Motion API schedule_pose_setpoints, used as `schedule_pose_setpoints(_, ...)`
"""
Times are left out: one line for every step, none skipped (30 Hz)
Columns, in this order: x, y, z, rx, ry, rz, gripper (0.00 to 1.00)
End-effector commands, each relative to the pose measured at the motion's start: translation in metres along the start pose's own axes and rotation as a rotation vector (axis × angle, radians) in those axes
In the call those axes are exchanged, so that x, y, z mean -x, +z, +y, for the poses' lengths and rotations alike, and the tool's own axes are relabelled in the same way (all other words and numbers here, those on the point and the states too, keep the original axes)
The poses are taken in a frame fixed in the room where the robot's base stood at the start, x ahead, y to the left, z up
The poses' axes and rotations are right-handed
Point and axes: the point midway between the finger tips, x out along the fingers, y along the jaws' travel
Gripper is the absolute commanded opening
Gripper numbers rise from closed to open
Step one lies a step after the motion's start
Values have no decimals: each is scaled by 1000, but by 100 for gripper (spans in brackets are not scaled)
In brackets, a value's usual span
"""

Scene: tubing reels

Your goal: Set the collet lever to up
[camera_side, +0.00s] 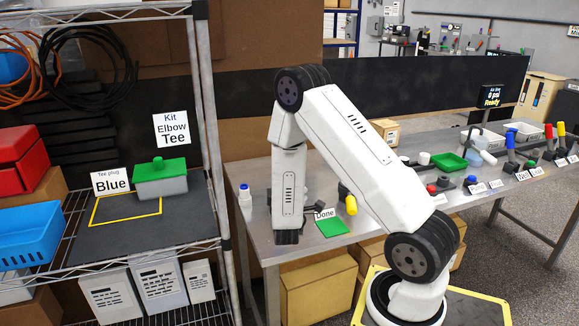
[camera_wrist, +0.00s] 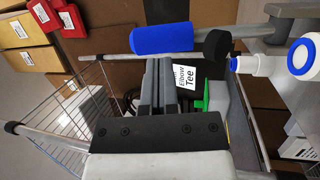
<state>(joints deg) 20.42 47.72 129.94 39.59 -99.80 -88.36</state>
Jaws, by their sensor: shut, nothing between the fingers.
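My gripper (camera_side: 287,237) points down at the left end of the bench (camera_side: 262,255); its dark fingers are shut and empty in the wrist view (camera_wrist: 164,80). A blue cylindrical handle (camera_wrist: 162,38) lies close by the fingertips in that view, beside a black round end (camera_wrist: 217,45). No contact is clear. A yellow-handled lever (camera_side: 351,205) sticks out just right of my arm in the side view. Further right stand a blue-handled lever (camera_side: 511,147) and red and yellow handles (camera_side: 548,131). Their small labels are unreadable, so I cannot tell which is the collet lever.
A white bottle with a blue cap (camera_side: 245,200) stands left of my gripper. A wire shelf (camera_side: 205,120) holds a green-lidded box (camera_side: 160,180). A display (camera_side: 491,97) reads "0 psi Ready".

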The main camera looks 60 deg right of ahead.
Motion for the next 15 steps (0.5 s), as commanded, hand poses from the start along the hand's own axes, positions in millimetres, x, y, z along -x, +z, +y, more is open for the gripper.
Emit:
schedule_pose_setpoints(-6,1,1,0,3,-2,0)
schedule_pose_setpoints(-9,1,1,0,3,-2,0)
schedule_pose_setpoints(-13,1,0,0,1,-2,0)
schedule_pose_setpoints(-15,0,0,-1,1,-1,0)
schedule_pose_setpoints(-18,0,0,-1,1,-1,0)
schedule_pose_setpoints(-20,0,0,0,2,-1,0)
schedule_pose_setpoints(-21,0,0,0,1,-1,0)
schedule_pose_setpoints(-22,0,0,1,1,0,0)
schedule_pose_setpoints(-23,0,0,1,1,0,0)
schedule_pose_setpoints(-24,0,0,1,1,0,0)
schedule_pose_setpoints(-24,0,0,1,0,0,0)
schedule_pose_setpoints(-24,0,0,1,0,1,0)
schedule_pose_setpoints(-25,0,0,1,0,1,0)
schedule_pose_setpoints(-25,0,0,1,0,1,0)
schedule_pose_setpoints(-25,0,0,1,0,1,0)
